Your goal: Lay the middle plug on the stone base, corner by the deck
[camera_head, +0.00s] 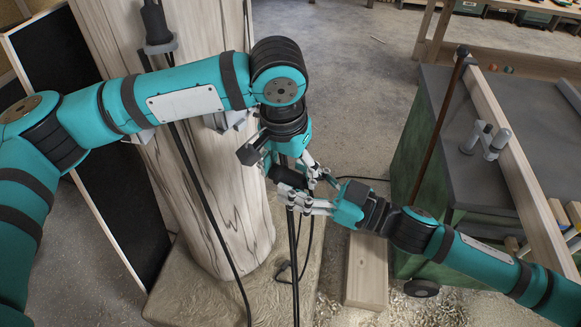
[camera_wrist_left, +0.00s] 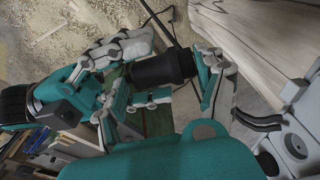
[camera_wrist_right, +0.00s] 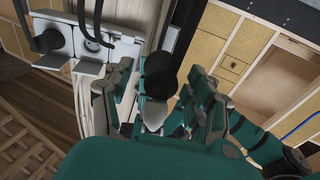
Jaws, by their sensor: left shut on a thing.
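A black plug (camera_head: 288,178) with a cable hangs between my two grippers, in front of the pale wooden trunk. My left gripper (camera_head: 278,160) comes down from above and is shut on this plug. In the left wrist view the plug (camera_wrist_left: 165,68) is a thick black cylinder between its fingers. My right gripper (camera_head: 308,190) reaches in from the right with its fingers around the same plug. In the right wrist view the plug's round end (camera_wrist_right: 160,72) shows between these fingers, which stand apart. The stone base (camera_head: 195,300) lies below, under the trunk.
The trunk (camera_head: 215,200) stands on the base. Another black plug (camera_head: 155,25) sits high on the trunk, and black cables run down. A small dark connector (camera_head: 285,272) lies low beside the trunk. A wooden beam (camera_head: 367,270) and a green cabinet (camera_head: 425,160) are to the right.

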